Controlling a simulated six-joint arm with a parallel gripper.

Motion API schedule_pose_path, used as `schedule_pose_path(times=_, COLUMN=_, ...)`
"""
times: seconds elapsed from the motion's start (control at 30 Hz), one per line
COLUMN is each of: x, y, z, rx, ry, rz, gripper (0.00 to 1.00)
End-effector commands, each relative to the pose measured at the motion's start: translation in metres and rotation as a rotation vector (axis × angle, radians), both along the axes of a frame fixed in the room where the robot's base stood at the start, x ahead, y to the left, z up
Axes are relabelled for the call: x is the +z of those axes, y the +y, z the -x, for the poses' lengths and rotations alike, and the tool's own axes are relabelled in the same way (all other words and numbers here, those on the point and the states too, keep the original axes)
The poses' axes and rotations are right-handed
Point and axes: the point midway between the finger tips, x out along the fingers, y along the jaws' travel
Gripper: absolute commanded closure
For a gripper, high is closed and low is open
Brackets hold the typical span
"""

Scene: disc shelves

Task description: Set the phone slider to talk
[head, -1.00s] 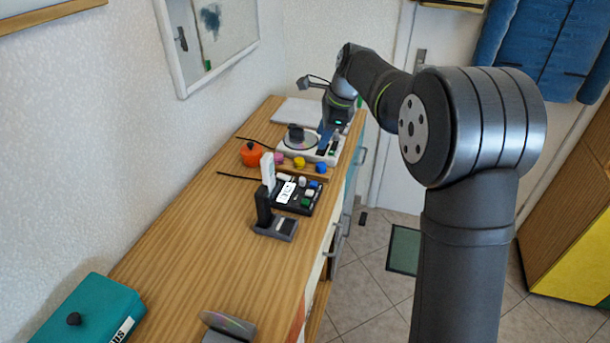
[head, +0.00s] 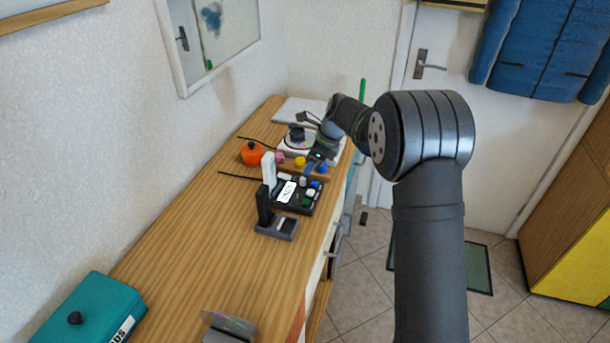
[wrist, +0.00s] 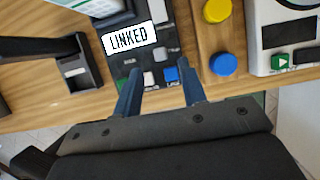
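A black handset on a grey base (head: 283,229) stands nearer. Beyond are a wooden strip with coloured knobs (head: 322,168), an orange pot (head: 252,153) and a white disc player (head: 330,157). A teal box (head: 85,310) is near left. The bare wooden top (head: 190,235) is free.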

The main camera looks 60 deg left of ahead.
Motion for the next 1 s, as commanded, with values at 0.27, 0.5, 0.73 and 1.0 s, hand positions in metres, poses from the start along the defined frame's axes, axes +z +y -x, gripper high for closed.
schedule_pose_path(times=0.27, x=-0.038, y=0.011, z=0.012, rx=0.001, ry=0.0, rz=0.0, gripper=0.62)
schedule_pose_path(times=0.5, x=-0.046, y=0.014, z=0.014, rx=0.001, ry=0.0, rz=-0.002, gripper=0.62)
schedule_pose_path(times=0.73, x=-0.045, y=0.013, z=0.013, rx=0.001, ry=0.0, rz=-0.001, gripper=0.74)
schedule_pose_path(times=1.0, x=-0.045, y=0.013, z=0.013, rx=0.001, ry=0.0, rz=0.0, gripper=1.0)
